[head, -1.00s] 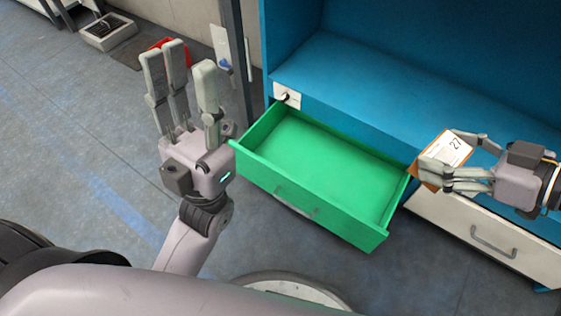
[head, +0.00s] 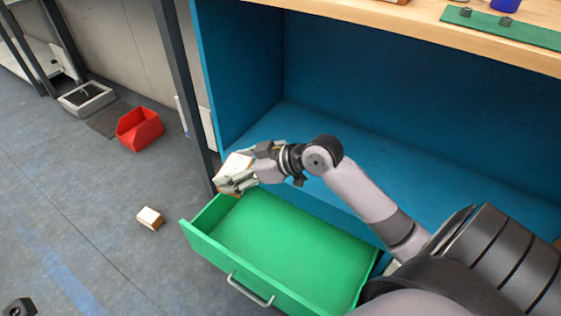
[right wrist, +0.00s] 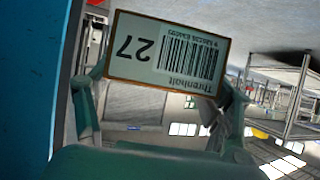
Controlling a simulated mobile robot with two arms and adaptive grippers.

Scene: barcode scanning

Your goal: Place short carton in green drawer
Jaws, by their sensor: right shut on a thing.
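My right gripper (head: 246,178) is shut on a carton (head: 235,164) with a white label and brown edges. It holds the carton above the back left corner of the green drawer (head: 290,238). The drawer is pulled open, and its visible inside is empty. In the right wrist view the carton (right wrist: 167,55) shows its label, with a barcode and the number 27 upside down, between the fingers. The gripper hides part of the carton in the head view. My left gripper is not in view.
A small white and brown box (head: 150,218) lies on the floor left of the drawer. A red bin (head: 139,129) stands farther back. The blue cabinet (head: 400,150) rises behind the drawer, with a wooden top (head: 400,35) above. A dark post (head: 180,90) stands at its left.

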